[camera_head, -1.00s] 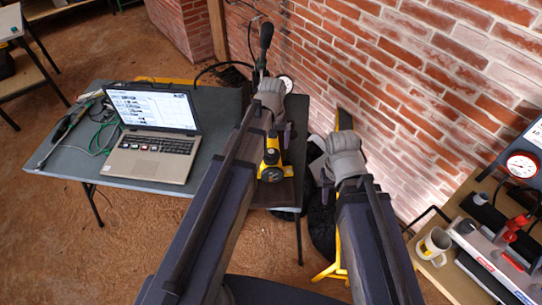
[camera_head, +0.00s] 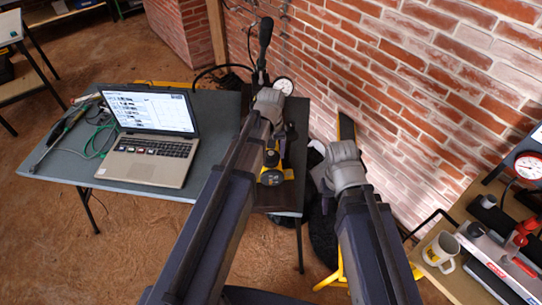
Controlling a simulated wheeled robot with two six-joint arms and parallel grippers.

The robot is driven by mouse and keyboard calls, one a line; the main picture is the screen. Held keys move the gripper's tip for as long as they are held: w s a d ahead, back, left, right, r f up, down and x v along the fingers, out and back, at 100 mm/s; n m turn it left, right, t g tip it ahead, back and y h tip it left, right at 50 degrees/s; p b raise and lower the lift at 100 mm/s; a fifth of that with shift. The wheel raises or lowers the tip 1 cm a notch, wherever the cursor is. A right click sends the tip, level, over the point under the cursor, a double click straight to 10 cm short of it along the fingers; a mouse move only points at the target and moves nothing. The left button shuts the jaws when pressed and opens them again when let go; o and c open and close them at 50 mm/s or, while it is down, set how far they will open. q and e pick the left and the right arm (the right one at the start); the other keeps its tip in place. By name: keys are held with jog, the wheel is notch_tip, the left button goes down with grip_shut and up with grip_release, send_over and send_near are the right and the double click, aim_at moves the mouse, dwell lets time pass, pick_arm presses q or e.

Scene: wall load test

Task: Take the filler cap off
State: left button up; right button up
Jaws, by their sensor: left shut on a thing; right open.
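The hand pump, with a yellow and black body (camera_head: 271,175), stands on a dark board at the right end of the grey table. Its black lever (camera_head: 264,45) points up. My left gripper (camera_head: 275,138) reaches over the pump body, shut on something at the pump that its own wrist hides. The filler cap cannot be made out; the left gripper and arm cover that part of the pump. My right gripper (camera_head: 327,183) is open and empty, to the right of the table and apart from the pump.
A laptop (camera_head: 152,133) and cables lie on the grey table (camera_head: 75,165). A pressure gauge (camera_head: 284,86) sits behind the pump. The brick wall (camera_head: 400,80) rises close behind both grippers. At the right, a bench holds a mug (camera_head: 439,251) and a second gauge (camera_head: 528,166).

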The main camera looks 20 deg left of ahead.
pick_arm(q)
jog(key=c, duration=0.6)
jog(key=shift+o, duration=0.2)
